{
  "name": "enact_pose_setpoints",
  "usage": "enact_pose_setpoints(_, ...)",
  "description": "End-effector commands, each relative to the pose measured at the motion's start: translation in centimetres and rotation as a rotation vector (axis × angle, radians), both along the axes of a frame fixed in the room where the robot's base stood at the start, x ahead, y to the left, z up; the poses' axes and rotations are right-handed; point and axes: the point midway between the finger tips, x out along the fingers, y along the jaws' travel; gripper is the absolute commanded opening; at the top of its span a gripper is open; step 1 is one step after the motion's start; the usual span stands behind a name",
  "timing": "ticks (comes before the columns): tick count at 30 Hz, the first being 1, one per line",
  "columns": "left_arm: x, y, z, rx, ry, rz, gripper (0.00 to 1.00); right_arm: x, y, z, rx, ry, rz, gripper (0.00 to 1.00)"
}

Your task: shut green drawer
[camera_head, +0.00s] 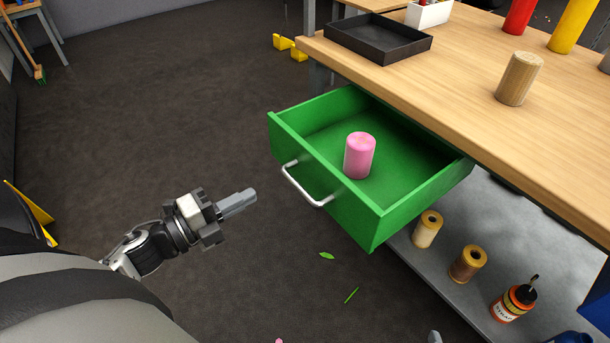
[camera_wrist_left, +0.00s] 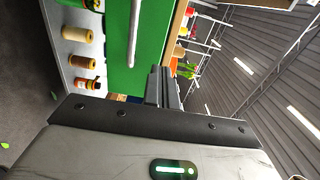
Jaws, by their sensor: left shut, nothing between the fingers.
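The green drawer (camera_head: 325,190) stands pulled out from under the wooden table in the head view, with a silver bar handle (camera_head: 304,187) on its front. A pink cylinder (camera_head: 360,156) stands upright inside it. My left gripper (camera_head: 240,201) is shut and empty, to the left of the drawer front and apart from the handle. In the left wrist view, the green drawer front (camera_wrist_left: 156,40) and its handle (camera_wrist_left: 134,34) are ahead of the shut fingers (camera_wrist_left: 162,88). My right gripper cannot be made out.
The wooden table top (camera_head: 450,90) carries a black tray (camera_head: 378,38) and a wooden cylinder (camera_head: 519,78). A lower grey shelf holds spools (camera_head: 467,264) and a bottle (camera_head: 513,303). Green leaves (camera_head: 327,255) lie on the dark floor, which is otherwise clear around my left gripper.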

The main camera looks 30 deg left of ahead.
Motion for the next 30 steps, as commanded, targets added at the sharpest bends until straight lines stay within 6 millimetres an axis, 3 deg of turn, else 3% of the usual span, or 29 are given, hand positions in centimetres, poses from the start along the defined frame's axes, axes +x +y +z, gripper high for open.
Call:
enact_pose_setpoints(5,1.6,-0.7,-0.1,-0.001,-0.004,-0.002,0.0,0.0,0.0,-0.1,-0.003,-0.002,0.006,0.82)
enact_pose_setpoints(21,11.3,-4.7,0.0,0.001,-0.004,-0.001,0.0,0.2,0.0,-0.3,-0.001,0.001,0.002,0.82)
enact_pose_setpoints(30,12.9,-5.4,-0.1,0.0,0.0,-0.001,0.0,0.3,0.0,-0.4,0.001,0.002,-0.001,0.82)
